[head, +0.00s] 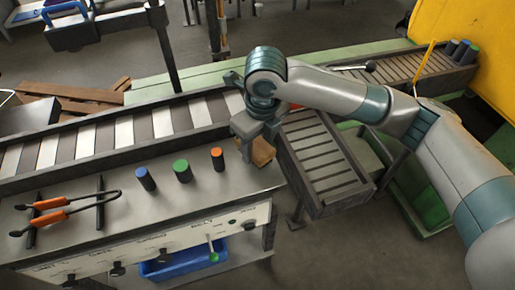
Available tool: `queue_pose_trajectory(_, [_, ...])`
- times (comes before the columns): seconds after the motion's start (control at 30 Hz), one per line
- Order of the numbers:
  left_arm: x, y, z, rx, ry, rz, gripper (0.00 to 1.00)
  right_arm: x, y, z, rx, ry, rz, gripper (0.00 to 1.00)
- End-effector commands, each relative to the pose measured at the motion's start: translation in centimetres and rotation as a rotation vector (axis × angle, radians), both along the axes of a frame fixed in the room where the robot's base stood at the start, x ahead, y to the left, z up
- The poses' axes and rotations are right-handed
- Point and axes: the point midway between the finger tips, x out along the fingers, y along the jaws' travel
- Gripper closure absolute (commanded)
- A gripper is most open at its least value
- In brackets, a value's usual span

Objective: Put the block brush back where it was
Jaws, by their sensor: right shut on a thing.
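My right arm comes in from the right, and my right gripper (250,145) is low over the right end of the grey bench (210,205). It is shut on the block brush (264,152), a brown wooden block partly hidden behind the gripper. The brush is at the bench's right edge, close to the conveyor. I cannot tell whether it touches the bench top. My left gripper is not in view.
Blue (146,179), green (182,171) and orange (217,159) cylinders stand on the bench left of the gripper. Orange-handled tongs (65,209) lie on a rack further left. A striped conveyor (125,130) runs behind; a slatted chute (320,160) is at right.

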Motion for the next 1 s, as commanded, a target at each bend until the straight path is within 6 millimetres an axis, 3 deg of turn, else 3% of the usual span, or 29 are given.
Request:
queue_pose_trajectory(0.2, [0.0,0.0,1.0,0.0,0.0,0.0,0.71,0.0,0.0,-1.8,0.001,0.001,-0.001,0.92])
queue_pose_trajectory(0.6, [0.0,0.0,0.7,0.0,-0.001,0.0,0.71,0.0,0.0,-2.2,0.001,0.0,0.0,0.92])
queue_pose_trajectory(0.63, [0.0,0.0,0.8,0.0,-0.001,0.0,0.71,0.0,0.0,-2.2,0.001,0.0,0.0,0.49])
queue_pose_trajectory(0.67, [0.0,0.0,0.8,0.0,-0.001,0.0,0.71,0.0,0.0,-2.1,0.001,0.0,0.0,0.42])
queue_pose_trajectory(0.7, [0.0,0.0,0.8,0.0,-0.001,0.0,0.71,0.0,0.0,-2.1,0.001,0.0,0.0,0.38])
queue_pose_trajectory(1.0, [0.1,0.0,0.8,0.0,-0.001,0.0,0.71,0.0,0.0,-2.1,0.001,0.0,0.0,0.38])
